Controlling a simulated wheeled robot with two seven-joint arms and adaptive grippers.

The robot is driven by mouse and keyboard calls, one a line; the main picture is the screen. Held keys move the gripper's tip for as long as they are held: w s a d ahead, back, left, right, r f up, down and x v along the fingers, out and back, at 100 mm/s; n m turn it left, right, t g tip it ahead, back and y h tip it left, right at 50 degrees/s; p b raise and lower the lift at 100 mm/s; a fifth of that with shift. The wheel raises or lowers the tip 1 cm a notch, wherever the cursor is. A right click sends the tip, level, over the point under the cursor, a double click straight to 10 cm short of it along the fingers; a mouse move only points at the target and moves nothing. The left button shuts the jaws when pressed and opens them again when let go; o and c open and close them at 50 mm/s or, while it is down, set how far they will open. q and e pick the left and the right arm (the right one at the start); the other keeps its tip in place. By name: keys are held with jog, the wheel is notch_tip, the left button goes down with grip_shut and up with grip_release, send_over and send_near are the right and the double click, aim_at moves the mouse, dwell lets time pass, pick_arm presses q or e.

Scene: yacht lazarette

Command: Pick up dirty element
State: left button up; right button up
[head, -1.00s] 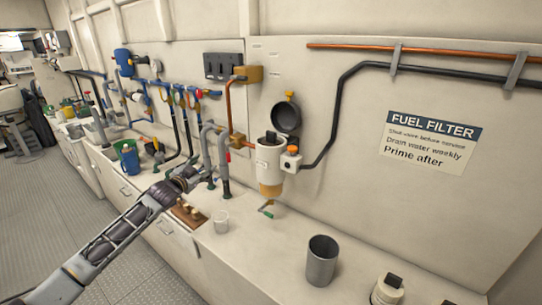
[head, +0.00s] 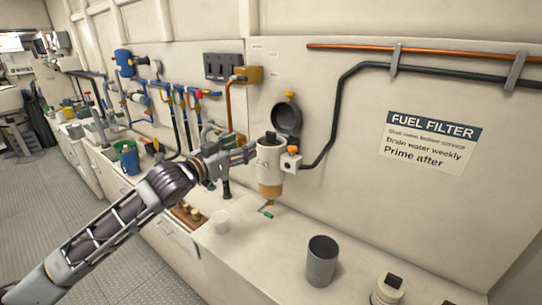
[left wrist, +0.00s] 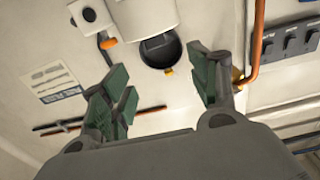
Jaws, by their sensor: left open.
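The filter housing (head: 268,165) is a white cylinder with an amber bowl, mounted on the wall. Its round black lid (head: 286,119) stands open behind it. A dark piece (head: 270,137) shows at the housing's open top; it may be the dirty element, but its state cannot be told. My left gripper (head: 247,154) is open and empty, just left of the housing near its upper part. In the left wrist view the housing (left wrist: 143,14) and lid (left wrist: 160,50) appear beyond the green-padded fingers (left wrist: 160,68). My right gripper is not in view.
A small valve (head: 291,160) and black pipe (head: 340,100) adjoin the housing. Hoses and valves (head: 180,105) crowd the left.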

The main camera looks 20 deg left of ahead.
pick_arm(q)
jog(key=shift+w, duration=0.1)
dwell(0.4)
jog(key=shift+w, duration=0.1)
jog(key=p, duration=0.2)
send_near(268, 133)
jog(key=shift+w, duration=1.15)
jog(key=shift+w+d+r, duration=0.1)
jog(key=shift+w+d, duration=0.35)
jog(key=shift+w, duration=0.15)
jog(key=shift+w+d, duration=0.4)
jog(key=shift+w, duration=0.25)
jog(key=shift+w, duration=0.1)
